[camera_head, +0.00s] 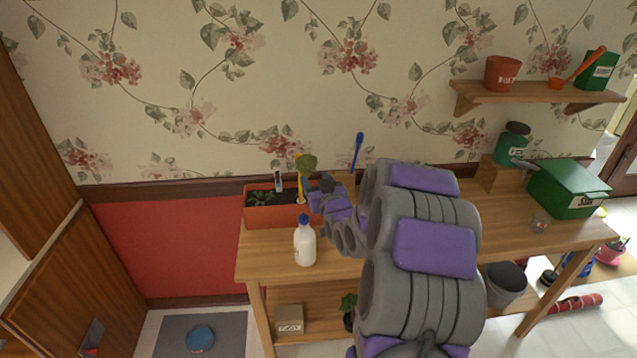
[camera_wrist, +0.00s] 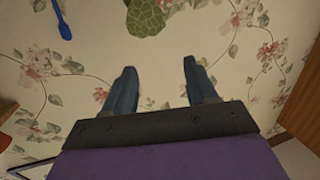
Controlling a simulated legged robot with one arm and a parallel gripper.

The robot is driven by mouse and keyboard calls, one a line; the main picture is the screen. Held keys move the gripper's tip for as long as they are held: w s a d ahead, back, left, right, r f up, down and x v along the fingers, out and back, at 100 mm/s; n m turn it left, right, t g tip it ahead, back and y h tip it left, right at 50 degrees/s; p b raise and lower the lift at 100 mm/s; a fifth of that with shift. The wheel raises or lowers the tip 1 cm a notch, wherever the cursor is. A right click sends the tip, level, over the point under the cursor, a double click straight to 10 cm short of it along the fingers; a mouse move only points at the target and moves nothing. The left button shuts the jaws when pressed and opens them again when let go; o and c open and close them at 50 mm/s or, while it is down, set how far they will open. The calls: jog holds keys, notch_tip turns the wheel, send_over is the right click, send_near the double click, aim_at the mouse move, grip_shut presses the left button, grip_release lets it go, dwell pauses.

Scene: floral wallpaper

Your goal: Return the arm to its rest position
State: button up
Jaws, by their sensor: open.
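My arm reaches out over the wooden workbench (camera_head: 270,262) in the head view, with its grey and purple links filling the middle right. My gripper (camera_wrist: 160,66) shows in the wrist view with its two blue-grey fingers spread apart and nothing between them. It faces the floral wallpaper. In the head view my gripper (camera_head: 322,190) is small and partly hidden, near the right end of the orange planter box (camera_head: 265,217). A green patterned object (camera_head: 306,163) is close by, and it also shows above the fingers in the wrist view (camera_wrist: 146,17).
A blue tool (camera_head: 357,150) is upright behind my arm. A green box (camera_head: 568,190) is on the bench's right. A wooden cabinet (camera_head: 75,285) is at left.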

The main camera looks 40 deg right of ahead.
jog(key=shift+d, duration=0.15)
jog(key=shift+a, duration=0.3)
jog(key=s+a+f+n+g+y, duration=0.25)
jog(key=s+a+g, duration=0.8)
jog(key=a, duration=0.75)
jog(key=s+a+g, duration=0.2)
jog(key=s+a, duration=0.2)
jog(key=s, duration=0.6)
jog(key=s+a+r+g+y, duration=0.1)
jog(key=s+a+g, duration=0.2)
jog(key=s, duration=0.7)
jog(key=s+a+r+g+y, duration=0.1)
jog(key=s+a, duration=0.4)
jog(key=s, duration=0.6)
jog(key=shift+a+n+g, duration=0.2)
jog(key=shift+n+g, duration=0.15)
jog(key=shift+g, duration=0.5)
